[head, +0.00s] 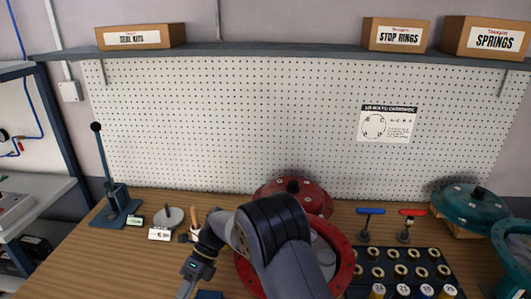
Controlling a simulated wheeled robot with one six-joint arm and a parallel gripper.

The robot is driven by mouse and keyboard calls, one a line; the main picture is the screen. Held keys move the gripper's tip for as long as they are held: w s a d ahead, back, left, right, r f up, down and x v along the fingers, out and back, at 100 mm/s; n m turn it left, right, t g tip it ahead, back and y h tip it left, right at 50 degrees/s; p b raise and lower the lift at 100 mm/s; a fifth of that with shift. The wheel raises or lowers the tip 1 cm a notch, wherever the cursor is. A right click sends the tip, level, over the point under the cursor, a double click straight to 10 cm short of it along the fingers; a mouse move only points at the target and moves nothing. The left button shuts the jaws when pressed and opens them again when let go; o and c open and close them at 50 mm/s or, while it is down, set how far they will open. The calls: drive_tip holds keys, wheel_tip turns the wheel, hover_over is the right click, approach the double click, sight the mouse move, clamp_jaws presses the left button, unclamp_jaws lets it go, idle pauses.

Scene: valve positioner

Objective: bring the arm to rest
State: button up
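My arm rises from the bottom of the head view, bends at a dark joint and reaches down to the left over the wooden bench (85,257). My gripper (186,290) is at the bottom edge, left of the red round housing (345,262). Its fingertips are cut off or too small to make out, so I cannot tell whether it is open or shut, or if it holds anything. The arm hides part of the red housing. A red domed cover (310,194) lies behind it.
A lever press (118,200) and a small round dish (168,218) stand at left. Blue-handled (370,211) and red-handled (412,214) tools stand right of the housing, behind a dark tray (385,252) of brass rings. Teal parts (470,205) are at far right. A shelf (280,48) with boxes runs above the pegboard.

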wheel_tip(320, 180, up, 6)
drive_tip(key=p, duration=0.5)
drive_tip(key=shift+w+d+r, duration=0.15)
drive_tip(key=shift+w+r, duration=0.1)
drive_tip(key=shift+w, duration=0.1)
drive_tip(key=shift+f, duration=0.15)
